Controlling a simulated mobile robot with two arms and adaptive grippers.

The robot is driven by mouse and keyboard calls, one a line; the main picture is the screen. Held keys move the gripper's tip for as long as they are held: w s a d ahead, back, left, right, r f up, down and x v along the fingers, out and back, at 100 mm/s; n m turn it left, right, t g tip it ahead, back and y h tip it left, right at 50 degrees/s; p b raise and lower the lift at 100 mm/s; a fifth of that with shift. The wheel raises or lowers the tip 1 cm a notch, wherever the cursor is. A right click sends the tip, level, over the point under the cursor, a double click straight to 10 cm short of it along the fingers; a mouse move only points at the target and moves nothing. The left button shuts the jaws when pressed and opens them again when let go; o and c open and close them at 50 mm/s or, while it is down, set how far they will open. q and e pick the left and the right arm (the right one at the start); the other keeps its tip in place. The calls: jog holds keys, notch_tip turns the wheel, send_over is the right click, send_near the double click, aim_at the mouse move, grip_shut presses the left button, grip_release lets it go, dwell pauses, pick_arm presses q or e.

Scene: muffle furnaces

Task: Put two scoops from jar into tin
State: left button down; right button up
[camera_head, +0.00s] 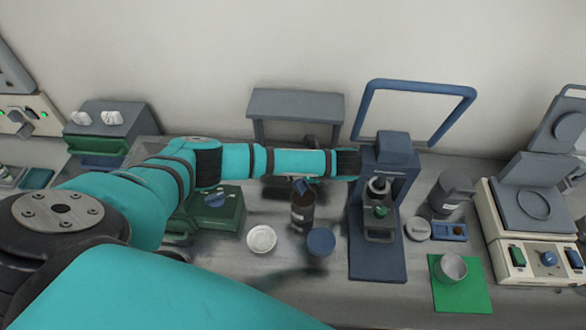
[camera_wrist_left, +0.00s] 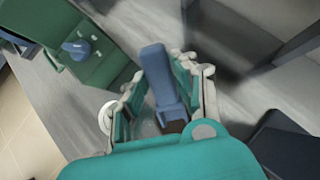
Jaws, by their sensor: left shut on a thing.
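My left gripper (camera_head: 308,181) reaches in from the left and points down over the jar. It is shut on a blue scoop (camera_wrist_left: 156,78), whose handle stands between the two fingers in the left wrist view (camera_wrist_left: 165,92). The scoop's lower end meets the mouth of the dark brown jar (camera_head: 302,214); how deep it sits and whether it carries anything are hidden. The jar is upright and open, with a blue lid (camera_head: 320,241) at its front right. The grey metal tin (camera_head: 453,266) stands open on a green mat (camera_head: 463,295) at the right. My right gripper is not in view.
A blue-grey stand device (camera_head: 378,262) stands between jar and tin. A white dish (camera_head: 261,239) and a green box (camera_head: 225,217) lie left of the jar. A dark container (camera_head: 450,190) and a balance (camera_head: 520,255) stand near the tin. Front bench space is partly clear.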

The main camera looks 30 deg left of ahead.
aim_at(300, 182)
pick_arm(q)
jog(key=shift+f, duration=0.85)
jog(key=shift+f+b, duration=0.85)
jog(key=shift+b, duration=0.5)
jog(key=shift+s+d+f+b, duration=0.1)
jog(key=shift+d+f+b, duration=0.35)
jog(key=shift+f+b, duration=0.5)
jog(key=shift+a+h, duration=0.15)
jog(key=shift+h, duration=0.15)
jog(key=shift+f+h+b, duration=0.15)
jog(key=shift+h+b, duration=0.3)
jog(key=shift+h, duration=0.05)
jog(key=shift+a+h+b, duration=0.3)
jog(key=shift+b, duration=0.15)
jog(key=shift+w+a+r+g+h+p, duration=0.25)
jog(key=shift+a+h, duration=0.35)
jog(key=shift+h, duration=0.65)
jog(key=shift+a+r+g+h+p, duration=0.3)
jog(key=shift+a+h, duration=0.3)
jog(key=shift+h, duration=0.7)
jog(key=shift+w+a+r+g+h+p, duration=0.25)
jog(key=shift+a+h, duration=0.35)
jog(key=shift+h, duration=0.65)
